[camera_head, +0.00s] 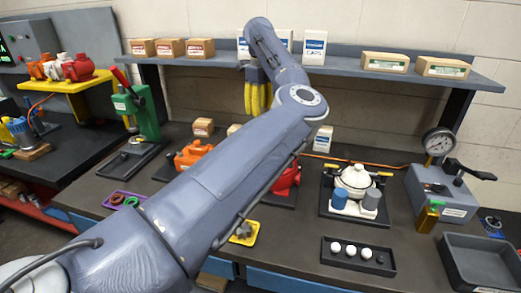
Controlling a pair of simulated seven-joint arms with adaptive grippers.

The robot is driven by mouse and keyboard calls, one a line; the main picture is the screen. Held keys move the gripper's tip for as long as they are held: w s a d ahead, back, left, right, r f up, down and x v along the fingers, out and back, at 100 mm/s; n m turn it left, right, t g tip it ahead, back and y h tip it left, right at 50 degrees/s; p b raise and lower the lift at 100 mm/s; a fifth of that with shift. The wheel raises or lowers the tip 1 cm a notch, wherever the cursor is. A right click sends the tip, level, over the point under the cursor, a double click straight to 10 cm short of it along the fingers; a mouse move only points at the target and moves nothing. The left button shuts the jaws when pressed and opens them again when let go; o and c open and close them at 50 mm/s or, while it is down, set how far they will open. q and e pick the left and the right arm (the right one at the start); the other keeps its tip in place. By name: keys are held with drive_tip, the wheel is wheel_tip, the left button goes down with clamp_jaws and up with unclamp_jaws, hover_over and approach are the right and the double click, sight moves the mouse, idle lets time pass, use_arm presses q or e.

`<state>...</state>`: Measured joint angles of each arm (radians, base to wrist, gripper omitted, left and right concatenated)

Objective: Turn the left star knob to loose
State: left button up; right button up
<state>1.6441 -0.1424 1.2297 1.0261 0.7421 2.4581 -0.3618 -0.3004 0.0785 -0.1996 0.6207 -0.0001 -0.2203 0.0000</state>
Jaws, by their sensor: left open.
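No star knob can be made out for certain. A white motor (355,180) on a dark base plate, right of centre, has small orange-yellow parts on its left (329,168) and right; they are too small to identify as knobs. An orange motor (192,155) and a red motor (288,178) stand farther left, both partly hidden behind my left arm. My left gripper (256,100), with yellow fingers, hangs down in front of the back shelf, above the bench and clear of the motors. It is open, and I see nothing between its fingers. My right gripper is out of view.
A raised shelf (345,66) with boxes runs along the back. A gauge unit (440,190) and a grey tray (482,262) stand at the right. A black tray (358,257) lies in front of the white motor. A green press (138,110) stands at the left.

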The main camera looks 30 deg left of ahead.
use_arm(q)
wheel_tip(320, 180, down, 17)
drive_tip(key=shift+r, duration=0.15)
idle(0.5)
drive_tip(key=shift+c, duration=0.4)
clamp_jaws()
